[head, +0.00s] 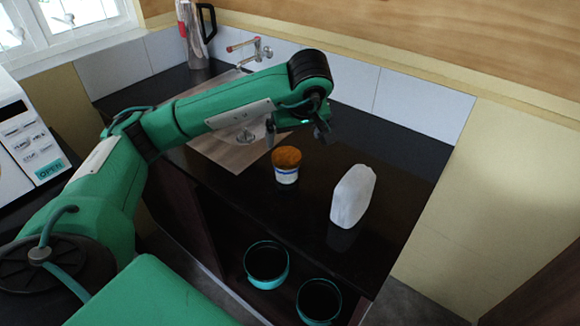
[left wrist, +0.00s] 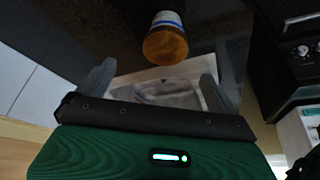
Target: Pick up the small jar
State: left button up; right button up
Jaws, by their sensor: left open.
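The small jar (head: 286,166) has an orange-brown lid and a white and blue body. It stands upright on the dark counter in the head view. My left gripper (head: 298,136) is above and just behind the jar, pointing down, open and empty. In the left wrist view the jar (left wrist: 165,40) is at the top centre, lid toward the camera, beyond the tips of the open left gripper (left wrist: 155,82). The jar is apart from both fingers. My right gripper is in neither view.
A white jug-like bottle (head: 352,196) stands on the counter right of the jar. The sink (head: 225,150) and tap (head: 250,48) lie behind and left. Two dark pots with teal rims (head: 267,264) sit on a shelf below. A white appliance (head: 25,140) is at far left.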

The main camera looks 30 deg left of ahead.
aim_at(286, 156)
pick_arm(q)
jog(key=x, duration=0.3)
jog(key=shift+s+a+f, duration=0.25)
jog(key=shift+f, duration=0.1)
jog(key=shift+x, duration=1.55)
jog(key=p+x, duration=0.1)
jog(key=x, duration=0.3)
jog(key=shift+s+a+f+p, duration=0.1)
jog(key=shift+a+f+p, duration=0.1)
jog(key=shift+p, duration=0.15)
jog(key=shift+a+f, duration=0.1)
jog(key=shift+f, duration=0.25)
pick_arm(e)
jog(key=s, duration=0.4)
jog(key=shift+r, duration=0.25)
pick_arm(q)
jog(key=c, duration=1.2)
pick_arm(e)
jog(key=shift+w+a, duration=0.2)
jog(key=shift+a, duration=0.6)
